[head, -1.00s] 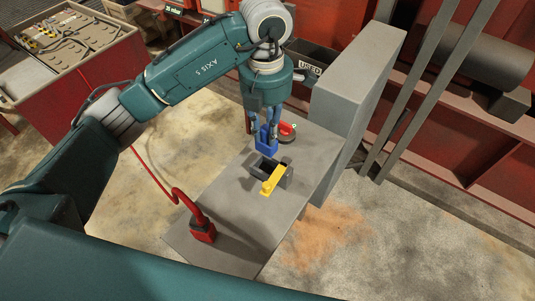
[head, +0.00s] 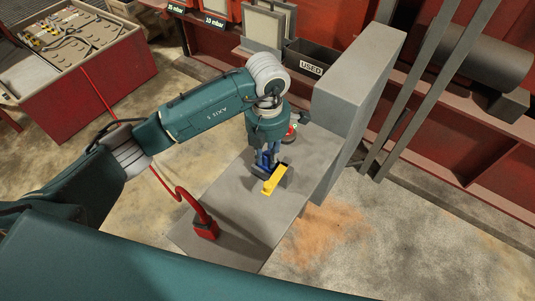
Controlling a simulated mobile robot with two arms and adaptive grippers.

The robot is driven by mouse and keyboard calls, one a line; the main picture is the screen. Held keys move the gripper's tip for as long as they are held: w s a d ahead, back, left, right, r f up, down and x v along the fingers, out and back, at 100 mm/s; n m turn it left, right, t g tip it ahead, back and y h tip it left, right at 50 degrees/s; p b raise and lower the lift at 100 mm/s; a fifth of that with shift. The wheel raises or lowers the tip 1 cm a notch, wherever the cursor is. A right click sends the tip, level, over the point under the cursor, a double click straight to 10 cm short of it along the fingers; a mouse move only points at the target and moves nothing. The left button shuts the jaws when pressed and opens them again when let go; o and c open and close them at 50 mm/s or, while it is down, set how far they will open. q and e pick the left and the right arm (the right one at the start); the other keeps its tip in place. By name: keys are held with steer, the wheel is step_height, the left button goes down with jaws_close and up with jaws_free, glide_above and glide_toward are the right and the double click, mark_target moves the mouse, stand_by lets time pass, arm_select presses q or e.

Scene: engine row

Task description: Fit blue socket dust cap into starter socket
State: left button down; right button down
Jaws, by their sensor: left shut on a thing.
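My left gripper (head: 267,156) points down and is shut on the blue socket dust cap (head: 262,169). The cap is at the opening of the dark starter socket (head: 287,175), which sits on the grey bench top. A yellow lever or latch (head: 274,180) lies along the socket's near right side. The fingers and the cap hide most of the opening, so I cannot tell how deep the cap sits or whether it is fully seated. My right gripper is not in view.
A red plug (head: 205,229) with a red cable stands on the bench (head: 235,245) at the front left. A red round thing (head: 291,131) is behind the gripper. A tall grey block (head: 352,85) rises at the bench's right. A bin marked USED (head: 311,69) stands behind.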

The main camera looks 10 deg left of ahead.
arm_select(q)
steer(key=shift+f, duration=0.2)
steer(key=c, duration=1.8)
jaws_free()
steer(key=shift+r, duration=0.1)
steer(key=shift+c, duration=0.2)
steer(key=shift+r, duration=0.55)
step_height(320, 180, up, 10)
steer(key=b, duration=0.3)
steer(key=shift+r, duration=0.6)
